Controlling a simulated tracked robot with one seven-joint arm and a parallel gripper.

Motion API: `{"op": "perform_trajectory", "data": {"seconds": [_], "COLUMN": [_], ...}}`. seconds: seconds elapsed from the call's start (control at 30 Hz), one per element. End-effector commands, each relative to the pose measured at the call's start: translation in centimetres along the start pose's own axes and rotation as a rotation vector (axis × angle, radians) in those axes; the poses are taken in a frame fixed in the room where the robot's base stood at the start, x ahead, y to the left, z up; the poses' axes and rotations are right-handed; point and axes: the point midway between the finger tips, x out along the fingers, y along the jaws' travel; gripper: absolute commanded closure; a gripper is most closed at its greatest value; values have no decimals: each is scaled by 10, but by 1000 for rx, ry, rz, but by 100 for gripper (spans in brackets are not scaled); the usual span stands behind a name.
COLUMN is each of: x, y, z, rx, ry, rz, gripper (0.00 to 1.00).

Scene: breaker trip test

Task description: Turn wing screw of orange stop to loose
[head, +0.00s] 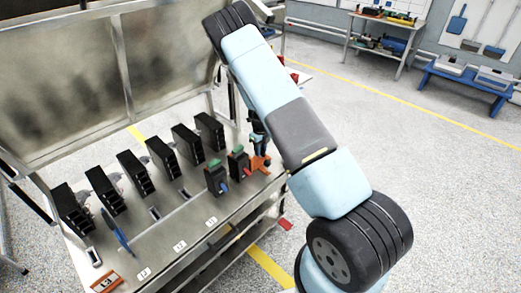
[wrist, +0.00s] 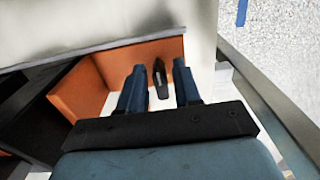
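The orange stop (head: 261,163) stands at the right end of the bench, partly hidden by my arm in the head view. In the wrist view its orange walls (wrist: 80,95) fill the left and run behind my fingers. The dark wing screw (wrist: 161,80) shows upright between my two fingertips. My gripper (wrist: 158,85) is open around it, with a visible gap on each side of the screw. In the head view my gripper (head: 259,142) is small and dark just above the orange stop; whether a finger touches the stop cannot be told.
A row of black breakers (head: 132,172) stands on the metal bench (head: 190,235). Two dark blocks with green tops (head: 215,176) stand just left of the orange stop. A tall metal panel (head: 60,70) rises behind. A blue tool (head: 115,232) lies at the front left.

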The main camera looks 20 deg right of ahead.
Motion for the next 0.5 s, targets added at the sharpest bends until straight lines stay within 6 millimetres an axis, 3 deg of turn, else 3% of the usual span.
{"op": "perform_trajectory", "data": {"seconds": [0.33,0.5], "x": [0,0], "y": [0,0], "z": [0,0], "rx": [0,0], "ry": [0,0], "rz": [0,0], "gripper": [100,100]}}
